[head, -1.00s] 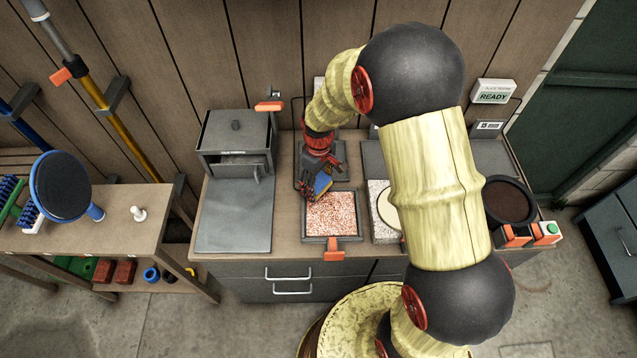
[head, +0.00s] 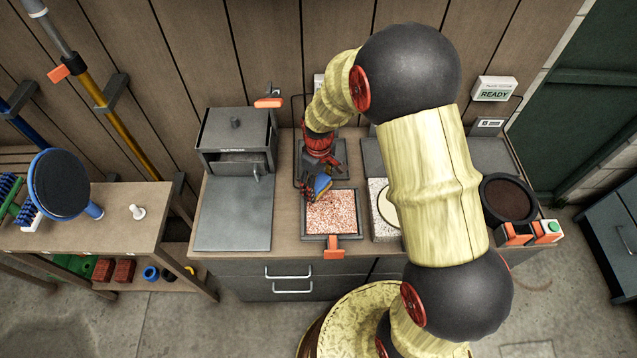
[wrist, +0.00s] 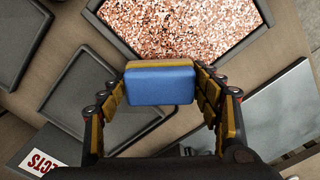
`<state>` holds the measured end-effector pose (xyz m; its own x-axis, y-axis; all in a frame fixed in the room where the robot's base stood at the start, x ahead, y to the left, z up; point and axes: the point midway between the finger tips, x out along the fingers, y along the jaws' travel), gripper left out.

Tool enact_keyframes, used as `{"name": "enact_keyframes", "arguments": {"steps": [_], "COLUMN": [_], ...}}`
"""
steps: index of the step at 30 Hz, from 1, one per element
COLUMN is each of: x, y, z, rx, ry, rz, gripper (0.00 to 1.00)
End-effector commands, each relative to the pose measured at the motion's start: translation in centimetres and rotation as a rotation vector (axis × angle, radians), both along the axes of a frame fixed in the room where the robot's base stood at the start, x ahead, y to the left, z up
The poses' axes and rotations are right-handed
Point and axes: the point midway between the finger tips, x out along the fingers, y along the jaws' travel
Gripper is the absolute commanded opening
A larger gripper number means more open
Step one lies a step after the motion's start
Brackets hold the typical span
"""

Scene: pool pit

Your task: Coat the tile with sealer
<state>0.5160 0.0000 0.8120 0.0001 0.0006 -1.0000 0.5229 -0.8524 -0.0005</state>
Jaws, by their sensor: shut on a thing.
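My gripper (head: 327,172) is shut on a blue and yellow sponge-like block (head: 322,185). In the wrist view the block (wrist: 160,84) sits between the two fingers, blue face toward the camera and yellow edge beyond. That speckled surface (wrist: 200,30) lies just beyond the block in the wrist view. I cannot tell whether the block touches it. No sealer can be made out for certain.
A grey box (head: 236,135) and a flat grey plate (head: 233,218) are on the left of the bench. A dark round dish (head: 508,200) and a green button (head: 554,227) are at the right. A sign reading READY (head: 494,89) is behind. A side table (head: 120,215) stands left.

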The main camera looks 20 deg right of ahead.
Motion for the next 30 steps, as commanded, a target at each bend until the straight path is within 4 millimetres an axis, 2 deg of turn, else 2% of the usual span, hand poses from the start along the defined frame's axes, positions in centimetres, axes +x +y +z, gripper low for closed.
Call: {"name": "enact_keyframes", "arguments": {"steps": [14,30], "x": [-0.2,-3.4], "y": [0.1,1.1], "z": [-0.5,-0.3], "rx": [0.0,0.0], "ry": [0.0,0.0], "rz": [0.0,0.0], "gripper": [0.44,0.44]}}
